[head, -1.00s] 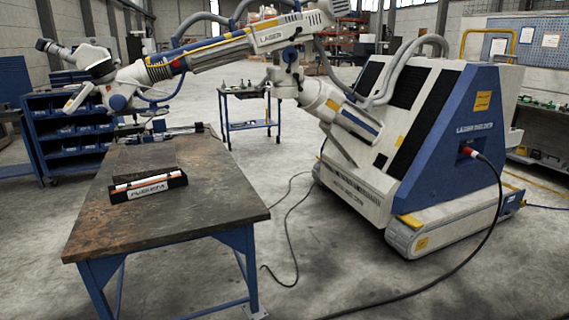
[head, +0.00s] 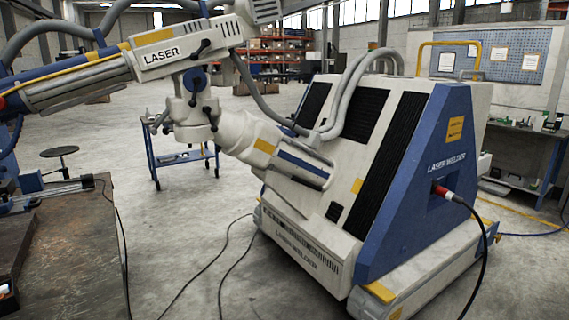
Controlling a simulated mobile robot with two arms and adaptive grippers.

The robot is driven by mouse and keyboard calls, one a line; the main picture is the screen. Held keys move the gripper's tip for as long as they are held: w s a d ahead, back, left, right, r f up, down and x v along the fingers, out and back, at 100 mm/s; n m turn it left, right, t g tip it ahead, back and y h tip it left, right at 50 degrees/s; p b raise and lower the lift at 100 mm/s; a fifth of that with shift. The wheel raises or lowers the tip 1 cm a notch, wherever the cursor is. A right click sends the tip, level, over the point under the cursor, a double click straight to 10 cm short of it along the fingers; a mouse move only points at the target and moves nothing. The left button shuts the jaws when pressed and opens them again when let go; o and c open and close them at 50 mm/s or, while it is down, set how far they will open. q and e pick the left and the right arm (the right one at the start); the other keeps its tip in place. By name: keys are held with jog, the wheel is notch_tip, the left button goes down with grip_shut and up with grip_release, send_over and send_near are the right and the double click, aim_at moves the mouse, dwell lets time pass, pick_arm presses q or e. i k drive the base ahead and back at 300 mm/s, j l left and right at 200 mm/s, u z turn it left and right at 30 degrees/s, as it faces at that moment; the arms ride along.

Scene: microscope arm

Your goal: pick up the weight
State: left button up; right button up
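I cannot make out a weight in the head view. Neither of my grippers shows. A dark metal-topped workbench (head: 75,255) is at the left, cut off by the picture edge. Most of that box is out of frame.
A large white and blue laser welder (head: 418,185) stands on the floor at the right, its jointed arm (head: 185,50) reaching left above the bench. Cables run across the floor (head: 185,285). A small blue-legged table (head: 180,157) and a stool (head: 59,151) stand behind.

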aim_at(217, 66)
jog(key=i+l+u, duration=0.1)
jog(key=i+u, duration=0.15)
jog(key=i, duration=0.25)
jog(key=i+l+u, duration=0.2)
jog(key=i, duration=0.3)
jog(key=i+l+u, duration=0.25)
jog(key=i, duration=0.25)
jog(key=i+l, duration=0.25)
jog(key=i, duration=0.15)
jog(key=i+l+z, duration=0.1)
jog(key=i, duration=0.3)
jog(key=l, duration=0.1)
